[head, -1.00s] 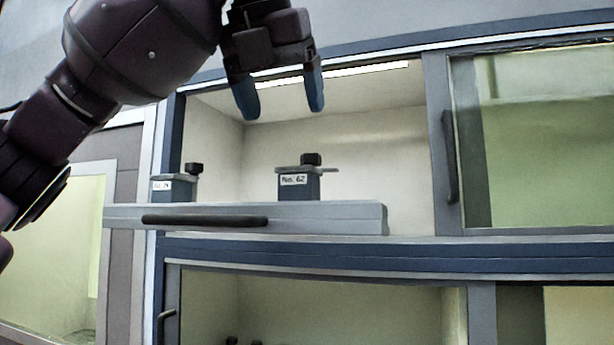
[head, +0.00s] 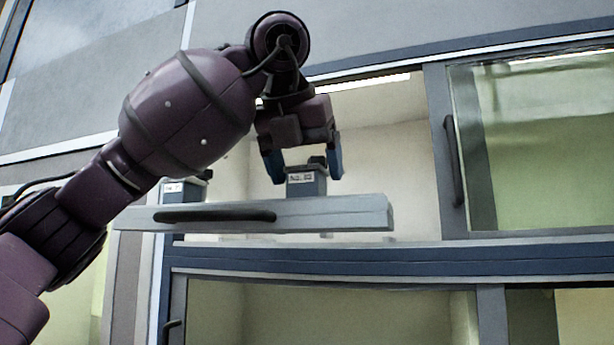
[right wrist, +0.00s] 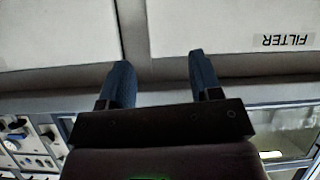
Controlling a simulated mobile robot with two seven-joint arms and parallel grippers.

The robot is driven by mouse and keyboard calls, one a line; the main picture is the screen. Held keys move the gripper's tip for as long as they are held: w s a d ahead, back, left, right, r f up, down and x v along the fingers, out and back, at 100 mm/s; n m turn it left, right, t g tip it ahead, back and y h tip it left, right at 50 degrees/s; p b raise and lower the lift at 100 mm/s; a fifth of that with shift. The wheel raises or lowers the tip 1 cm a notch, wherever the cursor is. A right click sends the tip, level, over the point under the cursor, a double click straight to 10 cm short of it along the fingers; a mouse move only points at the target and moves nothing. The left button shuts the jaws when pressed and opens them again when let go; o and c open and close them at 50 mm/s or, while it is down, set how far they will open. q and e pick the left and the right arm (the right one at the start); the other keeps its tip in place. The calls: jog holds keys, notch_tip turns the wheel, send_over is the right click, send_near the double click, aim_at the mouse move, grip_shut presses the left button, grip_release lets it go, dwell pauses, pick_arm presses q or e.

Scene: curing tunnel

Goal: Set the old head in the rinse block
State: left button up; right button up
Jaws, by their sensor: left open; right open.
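My left gripper (head: 304,172) is open in the head view, pointing down with its blue fingers on either side of a small grey-blue labelled unit (head: 307,188). Whether the fingers touch it I cannot tell. This unit stands upright on a pulled-out tray (head: 340,214); its label looked like "No. 62" earlier. A similar labelled unit (head: 182,193) stands at the left of the tray, partly hidden by my arm. I cannot tell which is the old head, and no rinse block is identifiable. My right gripper (right wrist: 160,65) is open and empty in the right wrist view.
The tray has a dark handle (head: 215,216) and juts from a lit, pale cabinet bay. A glass door with a dark handle (head: 452,160) closes the bay to the right. In the right wrist view are a "FILTER" label (right wrist: 288,40) and a control panel (right wrist: 30,140).

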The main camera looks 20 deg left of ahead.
pick_arm(q)
jog(key=shift+w+f, duration=0.1)
pick_arm(e)
jog(key=shift+s+f, duration=0.1)
jog(key=shift+s, duration=0.1)
pick_arm(q)
jog(key=shift+c, duration=2.4)
jog(key=c, duration=0.5)
jog(key=shift+r, duration=0.3)
notch_tip(320, 180, up, 5)
jog(key=p, duration=0.4)
jog(key=shift+r+p, duration=0.15)
jog(key=shift+p, duration=0.25)
jog(key=shift+r, duration=0.15)
pick_arm(e)
jog(key=r, duration=0.4)
jog(key=shift+s, duration=0.3)
